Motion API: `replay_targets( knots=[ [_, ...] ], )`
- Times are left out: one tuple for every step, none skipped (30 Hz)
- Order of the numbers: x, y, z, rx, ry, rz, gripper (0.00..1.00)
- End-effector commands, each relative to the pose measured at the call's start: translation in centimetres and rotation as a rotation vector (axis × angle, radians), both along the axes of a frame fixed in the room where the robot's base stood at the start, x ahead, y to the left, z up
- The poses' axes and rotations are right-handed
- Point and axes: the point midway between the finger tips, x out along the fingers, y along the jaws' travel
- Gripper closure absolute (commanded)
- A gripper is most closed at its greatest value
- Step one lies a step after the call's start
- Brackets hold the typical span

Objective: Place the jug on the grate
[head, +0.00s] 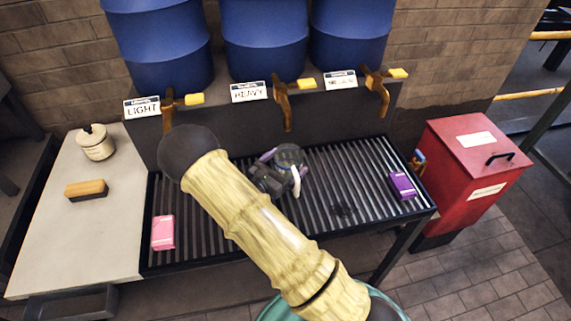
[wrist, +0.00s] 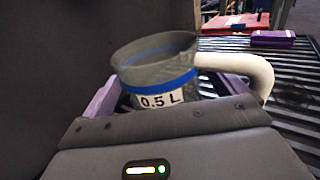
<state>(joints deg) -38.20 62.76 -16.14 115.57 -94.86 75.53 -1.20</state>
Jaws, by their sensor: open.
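The jug (wrist: 155,72) is grey with a blue band, a "0.5 L" label and a white handle on its right in the wrist view. In the head view the jug (head: 290,156) appears upright over the middle of the black grate (head: 345,165). My gripper (head: 281,172) is at the jug, with its purple fingers on either side of it. The fingers are open, and I cannot tell whether either touches the jug. The jug's base is hidden, so its contact with the grate cannot be seen.
Three taps hang behind the grate under blue drums (head: 265,35). A pink box (head: 163,233) and a purple box (head: 402,186) lie on the grate. A white pot (head: 96,145) and a brush (head: 86,190) sit on the left counter. A red bin (head: 465,165) stands right.

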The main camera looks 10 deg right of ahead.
Motion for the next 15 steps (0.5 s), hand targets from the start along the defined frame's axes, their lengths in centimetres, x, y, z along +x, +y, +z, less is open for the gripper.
replay_targets(
  knots=[
    [-0.2, 0.3, 0.0, 0.0, 0.0, 0.001, 0.04],
    [-0.3, 0.6, 0.0, 0.0, 0.0, 0.002, 0.04],
    [-0.6, 0.9, 0.0, 0.0, 0.0, 0.003, 0.04],
    [-0.8, 1.3, 0.0, 0.0, 0.0, 0.003, 0.04],
    [-1.1, 1.7, 0.0, 0.0, 0.0, 0.003, 0.04],
    [-1.5, 2.2, 0.0, 0.0, 0.0, 0.004, 0.04],
    [-1.8, 2.7, 0.0, 0.0, 0.0, 0.004, 0.04],
    [-2.2, 3.2, 0.0, 0.001, -0.001, 0.005, 0.04],
    [-2.6, 3.8, 0.0, 0.001, 0.001, 0.005, 0.04],
    [-3.0, 4.3, -0.1, 0.001, 0.001, 0.005, 0.04],
    [-3.3, 4.8, -0.1, 0.001, 0.001, 0.005, 0.04],
    [-3.8, 5.5, -0.1, 0.001, 0.001, 0.005, 0.04],
    [-4.2, 5.9, 0.0, 0.001, 0.001, 0.005, 0.04],
    [-4.6, 6.4, 0.0, 0.0, 0.0, 0.004, 0.04],
    [-5.0, 7.1, 0.0, 0.001, -0.001, 0.005, 0.04]
  ],
)
